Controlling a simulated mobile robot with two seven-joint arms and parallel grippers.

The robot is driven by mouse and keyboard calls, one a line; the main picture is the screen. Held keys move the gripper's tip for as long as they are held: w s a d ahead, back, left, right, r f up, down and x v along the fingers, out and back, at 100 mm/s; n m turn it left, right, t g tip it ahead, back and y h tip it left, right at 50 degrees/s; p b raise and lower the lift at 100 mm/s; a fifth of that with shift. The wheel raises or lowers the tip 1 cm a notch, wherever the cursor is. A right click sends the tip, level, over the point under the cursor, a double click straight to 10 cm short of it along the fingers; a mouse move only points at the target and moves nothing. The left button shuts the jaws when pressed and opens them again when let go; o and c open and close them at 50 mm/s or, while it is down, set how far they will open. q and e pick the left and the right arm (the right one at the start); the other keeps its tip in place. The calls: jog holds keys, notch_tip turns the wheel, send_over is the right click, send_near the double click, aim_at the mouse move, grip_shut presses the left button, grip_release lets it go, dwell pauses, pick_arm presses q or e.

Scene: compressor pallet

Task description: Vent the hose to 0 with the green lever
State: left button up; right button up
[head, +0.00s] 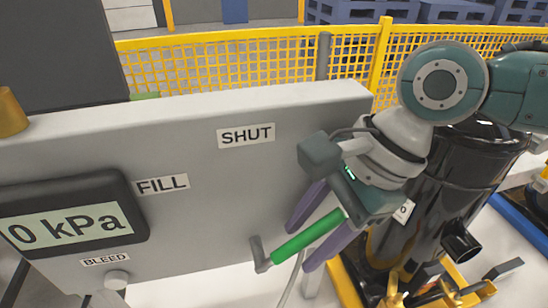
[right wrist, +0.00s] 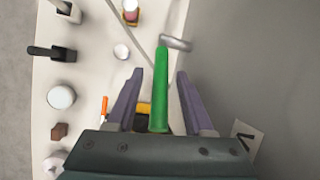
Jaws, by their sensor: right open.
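The green lever (head: 308,237) sits on a grey crank at the lower part of the grey panel (head: 215,185). My right gripper (head: 300,249) is open, with one purple finger on each side of the green handle. In the right wrist view the green lever (right wrist: 160,90) runs between the two fingers (right wrist: 160,75), with a visible gap to each finger. The display (head: 72,227) on the panel reads 0 kPa. The labels SHUT (head: 246,135), FILL (head: 162,184) and BLEED (head: 104,260) are on the panel. My left gripper is not in view.
A grey knob (head: 117,280) is below BLEED. A black tank (head: 440,195) stands on a yellow frame right of the panel, behind my right arm. A yellow mesh fence (head: 220,62) runs behind. Several small parts lie on the white surface (right wrist: 90,85) in the right wrist view.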

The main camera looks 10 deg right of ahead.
grip_shut()
dwell(0.4)
dwell(1.0)
